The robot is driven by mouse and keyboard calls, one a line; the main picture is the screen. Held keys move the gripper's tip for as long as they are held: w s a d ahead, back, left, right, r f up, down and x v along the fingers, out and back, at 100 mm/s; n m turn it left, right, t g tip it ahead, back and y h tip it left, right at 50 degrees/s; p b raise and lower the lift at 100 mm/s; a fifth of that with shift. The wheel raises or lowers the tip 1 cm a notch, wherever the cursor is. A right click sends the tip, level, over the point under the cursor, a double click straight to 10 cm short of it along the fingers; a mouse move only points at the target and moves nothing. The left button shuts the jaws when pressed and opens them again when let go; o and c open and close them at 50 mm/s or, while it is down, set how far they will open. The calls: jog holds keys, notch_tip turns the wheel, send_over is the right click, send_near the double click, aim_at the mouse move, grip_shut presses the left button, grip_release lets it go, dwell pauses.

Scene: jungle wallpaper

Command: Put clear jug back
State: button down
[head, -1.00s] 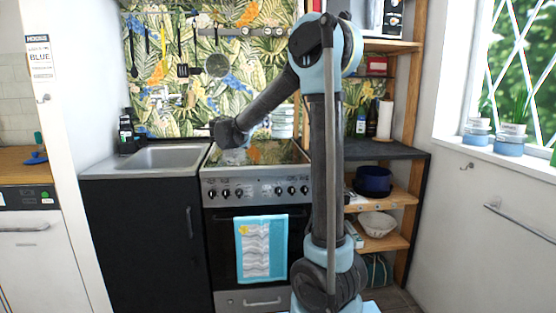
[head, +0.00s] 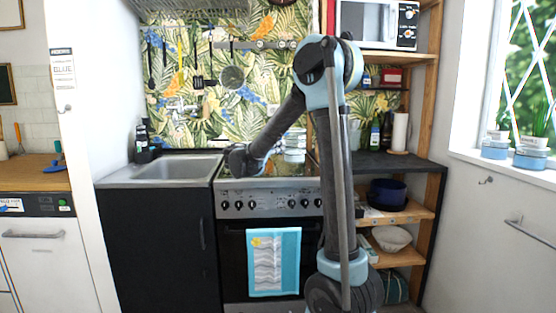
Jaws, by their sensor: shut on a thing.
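The clear jug (head: 294,146) is see-through with pale bluish bands and looks upright. It shows just right of my wrist, in front of the patterned wall and over the back of the hob. My gripper (head: 273,151) is shut on it; the fingers are small and partly hidden by my own arm, so the exact grip is unclear. Whether the jug's base touches the hob cannot be told.
The stove (head: 268,205) stands between a sink (head: 177,170) and a dark counter (head: 385,163) with bottles and a paper roll (head: 399,131). Open shelves below hold a blue pot (head: 388,193) and a white bowl (head: 391,238). A microwave (head: 377,24) sits above.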

jog(key=shift+f, duration=2.1)
jog(key=c, duration=1.6)
grip_release()
